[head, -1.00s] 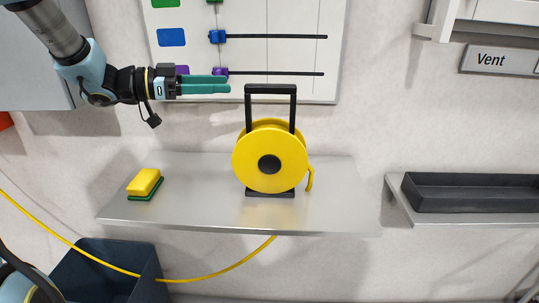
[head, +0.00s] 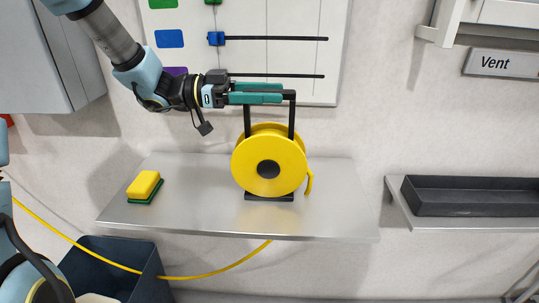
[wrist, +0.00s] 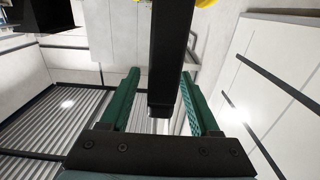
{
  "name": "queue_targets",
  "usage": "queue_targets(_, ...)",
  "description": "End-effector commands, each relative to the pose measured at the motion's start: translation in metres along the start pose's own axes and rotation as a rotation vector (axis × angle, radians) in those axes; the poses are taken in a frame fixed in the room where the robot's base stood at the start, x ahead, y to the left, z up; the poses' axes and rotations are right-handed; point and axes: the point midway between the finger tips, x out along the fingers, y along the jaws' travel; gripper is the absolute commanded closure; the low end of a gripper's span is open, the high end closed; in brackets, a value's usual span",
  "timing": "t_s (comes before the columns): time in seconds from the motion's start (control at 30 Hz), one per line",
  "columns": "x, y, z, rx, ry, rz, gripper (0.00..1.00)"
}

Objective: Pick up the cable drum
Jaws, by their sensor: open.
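The yellow cable drum (head: 245,165) stands upright in its black frame on the metal shelf (head: 340,215). The frame's handle (head: 291,118) rises above the drum. My gripper (head: 281,92) is open at the height of the handle's top bar, its teal fingers reaching in from the left. In the wrist view the black handle (wrist: 170,50) lies between the two spread fingers (wrist: 160,80), with no clear sign of gripping contact. A bit of the yellow drum (wrist: 203,3) shows at the top edge there. The fingers hide part of the top bar in the head view.
A yellow and green sponge (head: 144,186) lies on the shelf's left. A yellow cable (head: 215,275) hangs below the shelf near a dark bin (head: 110,262). A marked wall board (head: 300,60) is behind the handle. A black tray (head: 470,197) sits on a right shelf.

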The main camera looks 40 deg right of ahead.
Motion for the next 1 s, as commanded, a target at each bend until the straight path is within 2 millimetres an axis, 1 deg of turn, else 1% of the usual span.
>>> queue_targets(0.03,0.0066,0.0003,-0.0024,-0.001,0.001,0.002,0.38)
queue_targets(0.13,0.0142,0.0004,-0.0009,-0.001,0.0,0.001,0.38)
queue_targets(0.37,0.0157,-0.0001,0.0004,0.0,0.0,-0.001,0.38)
queue_targets(0.47,0.0156,-0.0001,0.0004,0.0,0.0,-0.001,0.46)
queue_targets(0.93,0.0153,-0.0001,0.0002,0.0,0.0,-0.001,0.99)
queue_targets(1.0,0.0153,-0.0001,0.0002,0.0,0.0,-0.001,1.0)
